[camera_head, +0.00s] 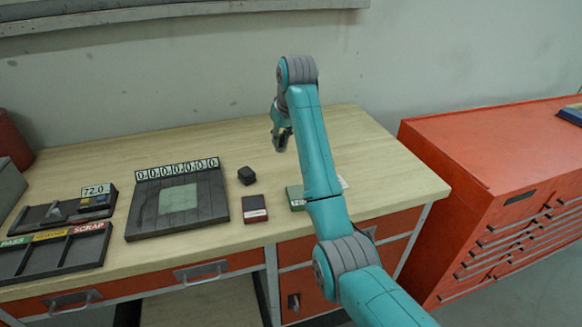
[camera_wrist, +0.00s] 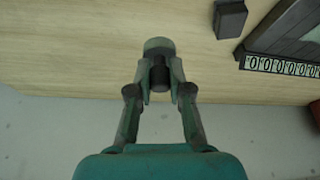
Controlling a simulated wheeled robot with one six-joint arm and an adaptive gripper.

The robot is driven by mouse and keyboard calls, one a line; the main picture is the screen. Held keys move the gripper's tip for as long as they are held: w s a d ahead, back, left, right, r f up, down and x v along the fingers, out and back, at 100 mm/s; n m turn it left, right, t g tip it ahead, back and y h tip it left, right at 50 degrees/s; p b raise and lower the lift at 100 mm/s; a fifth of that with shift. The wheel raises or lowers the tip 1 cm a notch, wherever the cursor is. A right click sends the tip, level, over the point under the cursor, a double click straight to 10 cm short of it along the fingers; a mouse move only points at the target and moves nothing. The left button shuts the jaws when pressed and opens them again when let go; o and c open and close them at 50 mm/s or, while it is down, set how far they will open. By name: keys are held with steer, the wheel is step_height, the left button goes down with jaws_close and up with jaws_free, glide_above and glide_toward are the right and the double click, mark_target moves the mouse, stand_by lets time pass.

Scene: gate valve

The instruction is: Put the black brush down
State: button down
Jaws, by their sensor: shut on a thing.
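My gripper (camera_head: 282,138) is over the back middle of the wooden bench (camera_head: 240,140) in the head view. In the wrist view, my gripper (camera_wrist: 160,82) is shut on a short dark cylinder with a paler rounded end, which I take as the black brush (camera_wrist: 159,74). The bench top lies behind the brush in that view. Whether the brush touches the bench or hangs above it, I cannot tell. In the head view, the brush is too small and dark to tell apart from the fingers.
A small black block (camera_head: 246,175) and a dark red-grey box (camera_head: 254,209) stand near a flat scale (camera_head: 145,218). A green item (camera_head: 296,197) is partly behind my arm. A labelled tray (camera_head: 52,258) is at left. A red cabinet (camera_head: 480,160) stands right. The back bench is clear.

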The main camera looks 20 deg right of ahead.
mark_target(283, 148)
step_height(283, 148, down, 4)
steer(key=shift+d+f, duration=0.1)
steer(key=shift+f, duration=2.35)
steer(key=shift+f, duration=0.1)
steer(key=c, duration=1.1)
jaws_free()
